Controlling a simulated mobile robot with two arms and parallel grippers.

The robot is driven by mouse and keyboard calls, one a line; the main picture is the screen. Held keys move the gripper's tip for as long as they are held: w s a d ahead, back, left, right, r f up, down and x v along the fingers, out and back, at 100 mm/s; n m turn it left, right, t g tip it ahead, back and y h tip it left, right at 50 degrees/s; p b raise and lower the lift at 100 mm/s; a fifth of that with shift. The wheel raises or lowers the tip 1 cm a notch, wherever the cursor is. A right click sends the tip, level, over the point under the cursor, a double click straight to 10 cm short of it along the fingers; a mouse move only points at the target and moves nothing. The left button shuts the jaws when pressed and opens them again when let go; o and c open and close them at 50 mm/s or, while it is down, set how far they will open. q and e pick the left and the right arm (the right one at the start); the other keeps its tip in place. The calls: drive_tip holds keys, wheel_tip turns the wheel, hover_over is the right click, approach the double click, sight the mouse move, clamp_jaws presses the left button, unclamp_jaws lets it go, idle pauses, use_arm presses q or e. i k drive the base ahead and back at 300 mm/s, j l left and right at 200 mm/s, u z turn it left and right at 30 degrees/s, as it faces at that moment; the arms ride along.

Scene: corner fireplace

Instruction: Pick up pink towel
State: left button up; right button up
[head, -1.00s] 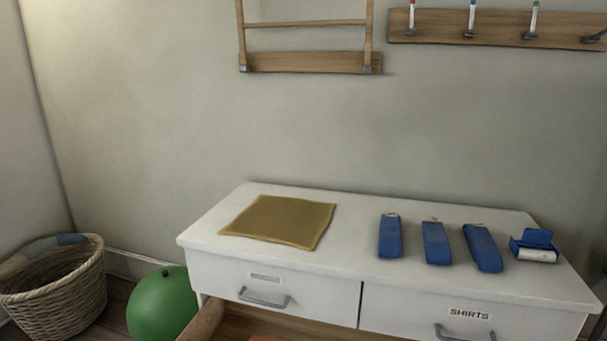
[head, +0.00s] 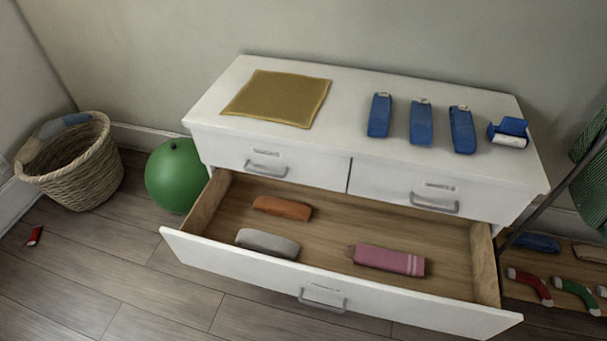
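A folded pink towel (head: 389,260) with pale stripes near its right end lies in the open lower drawer (head: 340,301) of a white dresser, right of the drawer's middle. A grey rolled cloth (head: 267,243) lies to its left, and an orange one (head: 282,208) lies further back. Neither of my grippers shows in the head view.
The dresser top (head: 350,113) holds a flat mustard cloth (head: 277,98), several blue folded items (head: 421,123) and a blue-and-white roller (head: 508,132). A green ball (head: 177,176) and wicker basket (head: 78,167) stand left. A rack with socks (head: 529,287) stands right. The floor in front is clear.

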sight(379, 259)
drive_tip(key=z, duration=0.9)
